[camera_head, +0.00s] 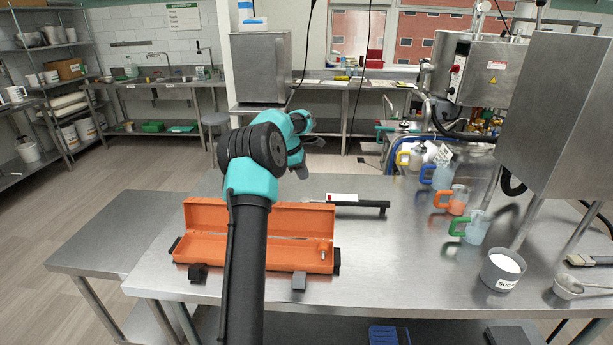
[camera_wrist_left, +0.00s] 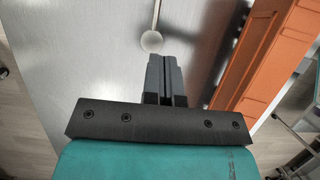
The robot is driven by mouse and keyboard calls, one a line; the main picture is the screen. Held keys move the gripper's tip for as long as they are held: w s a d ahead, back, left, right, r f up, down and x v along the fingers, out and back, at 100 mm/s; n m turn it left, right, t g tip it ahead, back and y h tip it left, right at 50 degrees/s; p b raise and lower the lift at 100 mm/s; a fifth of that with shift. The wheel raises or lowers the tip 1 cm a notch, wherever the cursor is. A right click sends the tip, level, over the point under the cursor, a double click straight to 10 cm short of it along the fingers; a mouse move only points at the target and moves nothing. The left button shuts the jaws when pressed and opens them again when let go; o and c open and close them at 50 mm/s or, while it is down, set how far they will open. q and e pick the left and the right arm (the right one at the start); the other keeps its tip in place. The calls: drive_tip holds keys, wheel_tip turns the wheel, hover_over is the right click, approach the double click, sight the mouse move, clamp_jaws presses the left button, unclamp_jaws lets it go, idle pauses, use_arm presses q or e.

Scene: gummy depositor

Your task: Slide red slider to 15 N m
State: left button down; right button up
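A torque wrench lies on the steel table behind the orange case, with its black handle (camera_head: 368,204) pointing right. A white scale block with a small red part (camera_head: 342,198) sits on its shaft; I take this to be the red slider. Its marks are too small to read. A round-ended grey rod (camera_wrist_left: 151,41), probably the wrench's head end, shows beyond the fingers in the left wrist view. My left gripper (camera_head: 301,170) is above the table near the wrench's left part, apart from the slider. Its fingers (camera_wrist_left: 167,78) look shut with nothing between them. My right gripper is out of view.
Several handled jugs (camera_head: 458,202) and a sugar pot (camera_head: 501,272) stand to the right.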

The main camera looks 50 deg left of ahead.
sight(329, 197)
use_arm(q)
drive_tip(key=x, duration=0.8)
drive_tip(key=shift+w+d+f, duration=0.1)
drive_tip(key=shift+d+f, duration=0.1)
drive_tip(key=shift+f, duration=0.05)
drive_tip(key=shift+w+d+r, duration=0.2)
drive_tip(key=shift+w+d, duration=0.65)
drive_tip(key=shift+w, duration=0.05)
drive_tip(key=shift+w+d, duration=0.4)
drive_tip(key=shift+w, duration=0.1)
